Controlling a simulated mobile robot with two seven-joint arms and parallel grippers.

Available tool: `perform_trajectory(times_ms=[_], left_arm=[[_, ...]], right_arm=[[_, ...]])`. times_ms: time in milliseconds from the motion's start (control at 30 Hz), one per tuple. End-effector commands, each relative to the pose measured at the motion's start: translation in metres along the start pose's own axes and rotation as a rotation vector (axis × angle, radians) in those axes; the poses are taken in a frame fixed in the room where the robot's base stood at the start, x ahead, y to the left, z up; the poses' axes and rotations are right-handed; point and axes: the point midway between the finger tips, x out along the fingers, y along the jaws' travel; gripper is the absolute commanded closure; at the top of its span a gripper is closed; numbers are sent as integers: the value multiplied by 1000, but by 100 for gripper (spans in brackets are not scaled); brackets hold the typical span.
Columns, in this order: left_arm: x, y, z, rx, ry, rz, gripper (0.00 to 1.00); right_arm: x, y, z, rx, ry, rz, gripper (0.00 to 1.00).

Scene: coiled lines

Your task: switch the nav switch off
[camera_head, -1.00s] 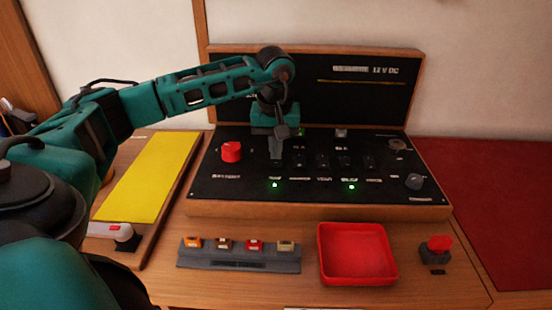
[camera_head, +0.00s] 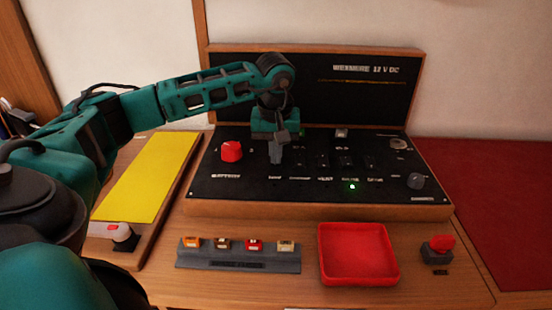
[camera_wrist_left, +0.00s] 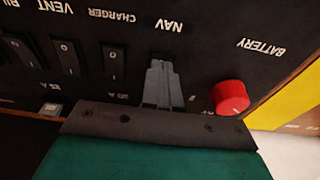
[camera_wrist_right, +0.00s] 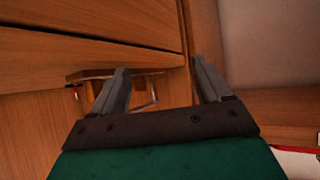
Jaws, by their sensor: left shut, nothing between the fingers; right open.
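The nav switch is on the black panel (camera_head: 220,183), at the left end of the switch row. It is hidden behind my left gripper (camera_head: 276,160) in the head view. In the left wrist view, my left gripper (camera_wrist_left: 161,65) is shut, its fingertips at the switch just below the NAV label (camera_wrist_left: 168,26). I cannot tell whether they touch it or how the rocker is tilted. No green light shows below the nav position. My right gripper (camera_wrist_right: 160,68) is open and empty, in front of wooden cabinet fronts, outside the head view.
A charger switch (camera_wrist_left: 113,64) and more rockers sit beside nav. A red battery knob (camera_head: 231,151) is to the left. One green light (camera_head: 351,186) is lit further right. A red tray (camera_head: 391,276), a fuse strip (camera_head: 238,265) and a red button (camera_head: 441,243) are in front.

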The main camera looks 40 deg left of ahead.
Motion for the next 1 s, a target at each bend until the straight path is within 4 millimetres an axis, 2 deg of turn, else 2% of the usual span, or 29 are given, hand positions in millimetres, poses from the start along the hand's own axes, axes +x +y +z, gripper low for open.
perform_trajectory(times_ms=[167,700,1000], left_arm=[[-8,0,-1,0,0,0,100],[-52,0,-8,0,0,1,100],[-70,0,-10,1,-1,1,100]], right_arm=[[-4,0,-6,0,0,0,23],[-25,1,-35,0,-1,0,23],[-29,1,-42,0,0,0,23]])
